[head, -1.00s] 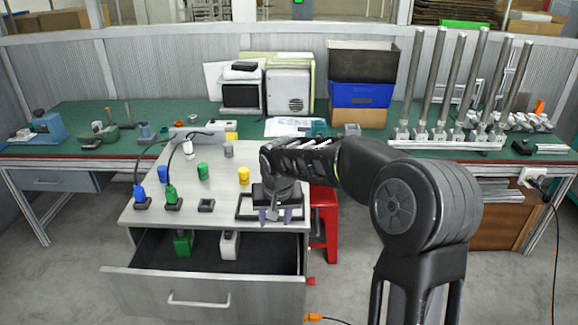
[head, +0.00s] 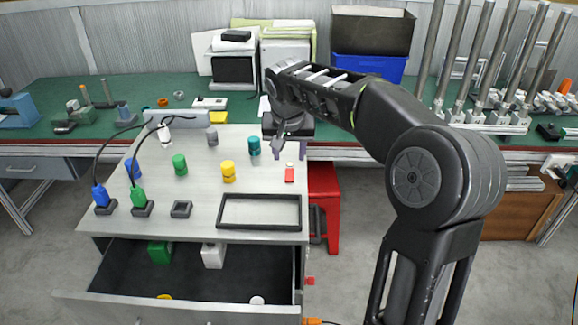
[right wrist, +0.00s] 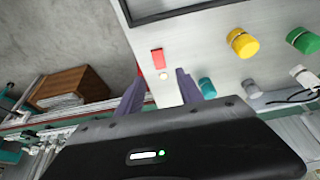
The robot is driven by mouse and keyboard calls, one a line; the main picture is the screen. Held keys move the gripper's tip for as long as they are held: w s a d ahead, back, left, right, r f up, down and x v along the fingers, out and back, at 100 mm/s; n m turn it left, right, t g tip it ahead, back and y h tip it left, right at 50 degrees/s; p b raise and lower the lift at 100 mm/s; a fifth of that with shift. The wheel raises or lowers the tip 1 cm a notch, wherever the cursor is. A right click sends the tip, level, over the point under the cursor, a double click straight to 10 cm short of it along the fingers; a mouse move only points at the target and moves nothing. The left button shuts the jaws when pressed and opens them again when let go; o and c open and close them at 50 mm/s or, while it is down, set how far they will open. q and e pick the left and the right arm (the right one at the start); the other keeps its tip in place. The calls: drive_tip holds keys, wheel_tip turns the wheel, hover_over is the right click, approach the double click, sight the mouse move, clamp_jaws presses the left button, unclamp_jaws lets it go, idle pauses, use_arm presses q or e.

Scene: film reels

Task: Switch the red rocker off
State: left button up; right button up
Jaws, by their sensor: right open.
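The red rocker (head: 289,174) is a small red block near the right edge of the grey cabinet top, with a small pale round piece beside it. I cannot tell which way it is tipped. In the right wrist view the rocker (right wrist: 158,59) lies just beyond the fingertips, roughly in line with the gap between them. My right gripper (head: 290,152) is open and empty, its purple fingers just behind the rocker in the head view and apparently apart from it. The fingers also show in the right wrist view (right wrist: 160,80). My left gripper is out of view.
A black rectangular frame (head: 260,226) lies in front of the rocker. Yellow (head: 228,171) and teal (head: 254,146) knobs stand to its left. The cabinet's drawer (head: 180,307) is open. A red stool (head: 325,205) stands at the right, and a green bench (head: 390,120) behind.

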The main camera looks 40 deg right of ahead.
sight(290, 172)
drive_tip(key=x, duration=0.7)
drive_tip(key=shift+w+d+f+p, duration=0.1)
drive_tip(key=shift+f+p, duration=0.25)
drive_tip(key=shift+c, duration=0.4)
clamp_jaws()
